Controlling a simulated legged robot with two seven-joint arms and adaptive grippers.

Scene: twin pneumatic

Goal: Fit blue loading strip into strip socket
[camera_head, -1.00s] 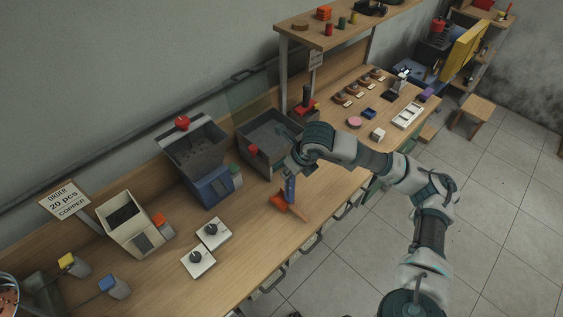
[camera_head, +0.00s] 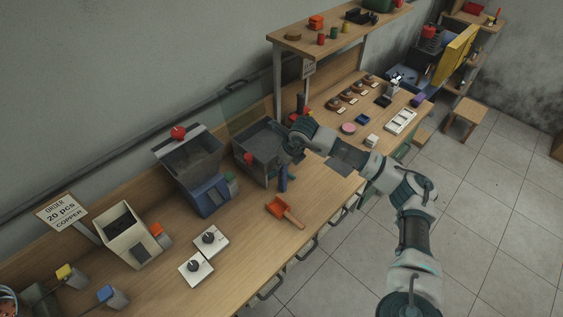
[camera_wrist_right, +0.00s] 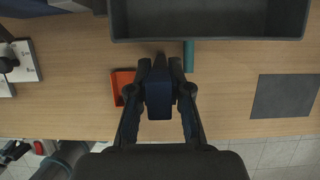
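My right gripper (camera_head: 286,165) is over the workbench in front of a grey open bin. In the right wrist view its fingers (camera_wrist_right: 158,75) are shut on the blue loading strip (camera_wrist_right: 159,100), a dark blue block. In the head view the strip (camera_head: 283,180) hangs upright below the gripper, above the bench. I cannot pick out the strip socket. My left gripper is outside the head view. What looks like its dark fingers (camera_wrist_right: 14,152) shows small at the lower left of the wrist view, unclear in state.
The grey bin (camera_wrist_right: 215,40) is just beyond the strip, with a teal bar (camera_wrist_right: 189,56) at its front. An orange scoop (camera_head: 285,211) lies on the bench (camera_head: 245,250) nearby. A dark flat pad (camera_wrist_right: 285,96) lies to the right. Two dial plates (camera_head: 208,240) are at left.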

